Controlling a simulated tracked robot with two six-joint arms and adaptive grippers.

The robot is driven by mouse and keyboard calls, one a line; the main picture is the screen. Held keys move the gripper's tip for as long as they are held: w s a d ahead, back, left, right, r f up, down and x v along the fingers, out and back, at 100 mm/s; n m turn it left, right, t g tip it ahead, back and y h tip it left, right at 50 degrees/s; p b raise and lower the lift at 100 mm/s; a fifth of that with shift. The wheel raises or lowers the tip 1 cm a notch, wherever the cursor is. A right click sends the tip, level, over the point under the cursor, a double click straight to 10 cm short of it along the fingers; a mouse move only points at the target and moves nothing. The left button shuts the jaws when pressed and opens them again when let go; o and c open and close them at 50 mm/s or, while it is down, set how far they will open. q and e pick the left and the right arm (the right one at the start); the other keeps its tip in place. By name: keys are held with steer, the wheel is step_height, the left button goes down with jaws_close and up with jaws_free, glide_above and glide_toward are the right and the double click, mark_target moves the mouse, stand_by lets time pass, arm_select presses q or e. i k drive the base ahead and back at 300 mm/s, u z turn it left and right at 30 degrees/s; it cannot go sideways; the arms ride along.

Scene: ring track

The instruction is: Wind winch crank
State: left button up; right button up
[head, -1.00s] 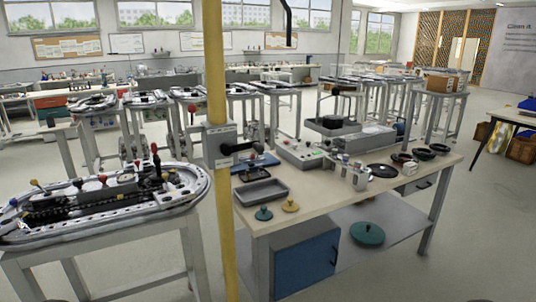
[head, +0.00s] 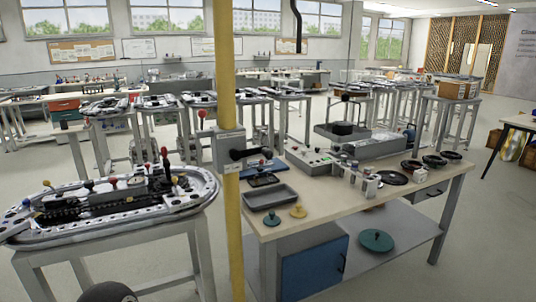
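A grey box (head: 229,149) is fixed to the yellow post (head: 229,60) at the left end of the workbench. A black handle (head: 244,154) sticks out from its right side. A lever with a red knob (head: 202,115) stands up at its left side. It looks like the winch with its crank, though I cannot tell which of the two is the crank. Neither of my grippers is in view. A dark rounded part at the bottom left edge seems to be my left arm.
A track table (head: 150,220) with levers stands left of the post. More tables fill the back. Some floor is open at the right.

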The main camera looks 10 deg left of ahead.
mark_target(236, 155)
steer(key=z, duration=0.05)
steer(key=i, duration=1)
steer(key=u, duration=0.05)
